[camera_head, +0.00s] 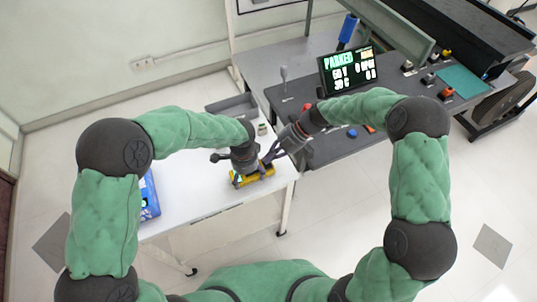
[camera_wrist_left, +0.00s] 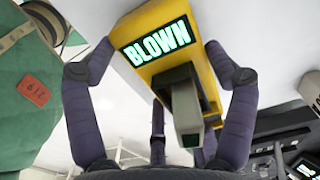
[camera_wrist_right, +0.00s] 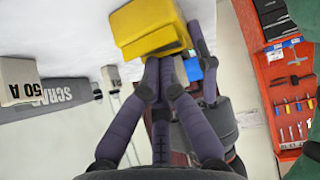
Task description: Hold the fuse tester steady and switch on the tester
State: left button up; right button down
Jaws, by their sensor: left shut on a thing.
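The yellow fuse tester (camera_head: 262,178) is at the right part of the white table. In the left wrist view its body (camera_wrist_left: 205,80) carries a display (camera_wrist_left: 158,48) reading BLOWN in green, and a grey block (camera_wrist_left: 186,110) sticks out of it. My left gripper (camera_head: 248,176) is shut on the tester, with fingers on both sides. My right gripper (camera_head: 270,156) is beside the tester. In the right wrist view its fingers (camera_wrist_right: 163,70) are drawn together, with tips close against the yellow body; I cannot tell if they touch. No switch can be made out.
A grey SCRAP tray (camera_wrist_right: 60,92) and a block marked 50 A (camera_wrist_right: 18,82) are near the tester. A blue box (camera_head: 150,196) is at the table's left. A dark bench with a screen (camera_head: 347,70) stands to the right. The table's middle is clear.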

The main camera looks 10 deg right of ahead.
dwell(0.3)
jog(key=r, duration=0.4)
jog(key=shift+w, duration=0.2)
jog(key=w+v, duration=0.1)
jog(key=v, duration=0.8)
jog(key=shift+w+r, duration=0.3)
jog(key=shift+d, duration=0.1)
pick_arm(q)
jog(key=o, duration=1.1)
